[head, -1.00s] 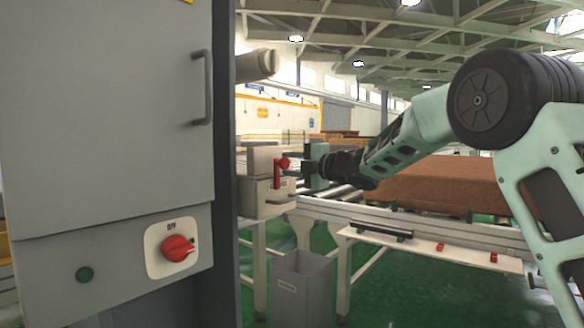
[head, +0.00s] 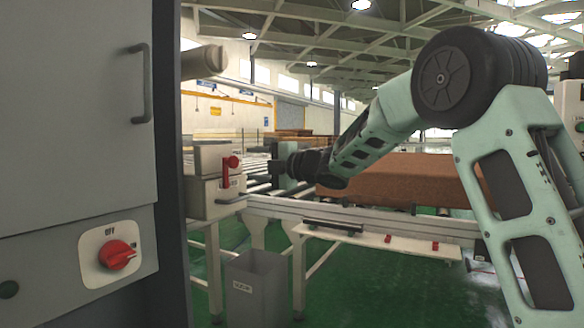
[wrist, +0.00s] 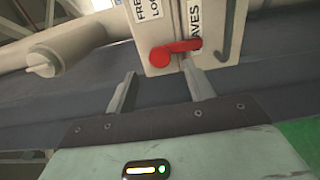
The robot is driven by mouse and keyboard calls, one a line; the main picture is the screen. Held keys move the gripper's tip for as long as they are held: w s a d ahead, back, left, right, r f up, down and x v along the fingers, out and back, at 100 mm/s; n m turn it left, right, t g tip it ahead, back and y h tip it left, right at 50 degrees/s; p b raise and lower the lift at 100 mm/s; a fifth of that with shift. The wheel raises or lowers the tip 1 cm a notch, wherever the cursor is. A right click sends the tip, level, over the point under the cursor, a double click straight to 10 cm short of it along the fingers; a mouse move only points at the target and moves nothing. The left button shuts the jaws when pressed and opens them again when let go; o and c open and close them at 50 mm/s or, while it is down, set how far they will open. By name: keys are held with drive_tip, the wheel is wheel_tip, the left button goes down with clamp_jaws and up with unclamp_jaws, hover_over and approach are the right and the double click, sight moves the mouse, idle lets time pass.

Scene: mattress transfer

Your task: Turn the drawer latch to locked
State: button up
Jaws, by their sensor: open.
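The red drawer latch (head: 229,170) is on the front of a beige drawer unit (head: 207,205) left of the middle in the head view. In the wrist view the latch (wrist: 172,52) lies slightly slanted across the beige face, its rounded end to the left. Partly cut-off lettering, "FREE" and "LO...", is above it. My gripper (head: 272,168) is to the right of the latch in the head view, with a gap between. Part of the drawer face is out of frame.
A grey cabinet with a red rotary switch (head: 117,255) fills the left. A grey bin (head: 257,290) stands below the drawer unit. A roller conveyor with a brown mattress-like block (head: 400,180) lies behind my arm. A dark drawer handle (wrist: 233,35) is right of the latch.

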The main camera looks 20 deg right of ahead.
drive_tip(key=v, duration=1.2)
drive_tip(key=shift+s, duration=0.1)
drive_tip(key=shift+a, duration=0.1)
drive_tip(key=s+a+f+m+g+h, duration=0.2)
drive_tip(key=s+a+f+m+h, duration=0.15)
drive_tip(key=a+f+m, duration=0.3)
drive_tip(key=s+a+f+m+g+h, duration=0.2)
drive_tip(key=s+a+f+m+h, duration=0.1)
drive_tip(key=s+a+f+m, duration=0.35)
drive_tip(key=s+a+f+m+g+h, duration=0.2)
drive_tip(key=s+f+g, duration=0.4)
drive_tip(key=s, duration=0.8)
drive_tip(key=s+a+f+m+g+h, duration=0.1)
drive_tip(key=s+a+f+m+g, duration=0.25)
drive_tip(key=s+f, duration=0.7)
drive_tip(key=s+r+g+p, duration=0.1)
drive_tip(key=s+r+p, duration=0.2)
drive_tip(key=r+p, duration=2)
wheel_tip(320, 180, up, 2)
drive_tip(key=shift+s+d+r+n, duration=0.2)
drive_tip(key=shift+s+d+n, duration=0.05)
drive_tip(key=shift+d+n, duration=0.15)
